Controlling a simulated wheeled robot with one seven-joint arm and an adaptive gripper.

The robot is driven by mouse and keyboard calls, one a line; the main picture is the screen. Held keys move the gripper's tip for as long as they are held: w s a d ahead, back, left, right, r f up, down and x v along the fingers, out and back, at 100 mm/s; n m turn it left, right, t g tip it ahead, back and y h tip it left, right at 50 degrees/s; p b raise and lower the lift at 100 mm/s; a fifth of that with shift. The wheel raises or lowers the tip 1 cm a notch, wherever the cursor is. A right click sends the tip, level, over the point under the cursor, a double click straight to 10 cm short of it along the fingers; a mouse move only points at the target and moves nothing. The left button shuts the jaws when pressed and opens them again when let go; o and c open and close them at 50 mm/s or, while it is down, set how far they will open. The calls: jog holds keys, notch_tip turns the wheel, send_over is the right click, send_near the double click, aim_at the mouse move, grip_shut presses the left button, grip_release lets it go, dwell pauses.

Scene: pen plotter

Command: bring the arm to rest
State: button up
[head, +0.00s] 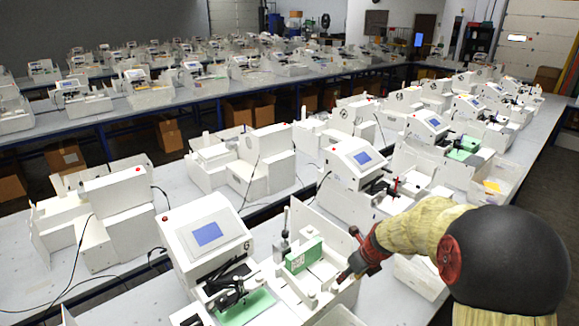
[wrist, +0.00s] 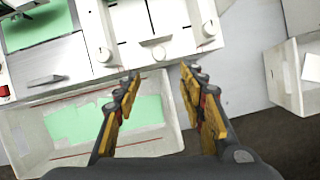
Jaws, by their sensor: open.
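My gripper (wrist: 158,75) is open and empty in the wrist view, its two fingers spread apart above the front edge of a white pen plotter (wrist: 150,40). In the head view my gripper (head: 345,276) is at the right of the nearest plotter (head: 207,235), close to its white parts, at the end of my arm, which comes in from the right. Whether it touches the plotter I cannot tell. A green sheet (head: 245,308) lies in the plotter, and a green and white box (head: 304,255) stands beside it.
A white tray (wrist: 168,142) with a green piece inside sits below the fingers in the wrist view. Another white bin (wrist: 290,75) is at the right. Rows of similar plotters line the long tables (head: 275,205). Cardboard boxes (head: 168,135) stand under the tables.

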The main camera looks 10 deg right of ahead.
jog(key=s+a+r+n+b, duration=0.2)
jog(key=s+n+b, duration=0.2)
jog(key=s+n, duration=0.6)
jog(key=s+a+r+n+t+h+b, duration=0.1)
jog(key=s+a+r+n+b, duration=0.2)
jog(key=s+n, duration=0.8)
jog(key=s+a+r+n+b, duration=0.2)
jog(key=s+n+b, duration=0.4)
jog(key=s+n, duration=0.4)
jog(key=shift+s+a+r+n+h, duration=0.15)
jog(key=shift+s+r+n+h, duration=0.15)
jog(key=shift+s+r, duration=0.1)
